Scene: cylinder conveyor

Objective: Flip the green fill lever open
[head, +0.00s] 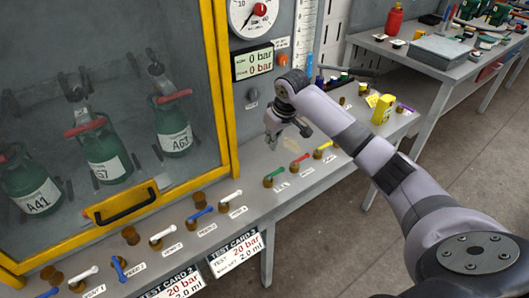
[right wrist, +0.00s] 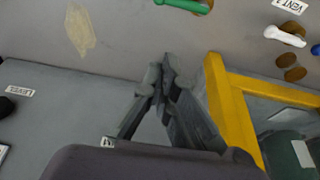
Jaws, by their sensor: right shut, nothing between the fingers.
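The green fill lever (head: 276,173) sits on a brass valve on the grey bench, at the left end of the row with the red and yellow levers. A green lever on a brass base also shows at the top edge of the right wrist view (right wrist: 184,4), partly cut off. My right gripper (head: 286,134) is above the bench, behind the green lever and apart from it. Its fingers (right wrist: 163,76) are together with nothing between them. My left gripper is not in view.
Red (head: 301,158) and yellow (head: 323,146) levers stand to the right of the green one. White and blue levers line the bench front. A yellow-framed cabinet (head: 222,90) with green cylinders is at left. A yellow box (head: 383,109) stands at right.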

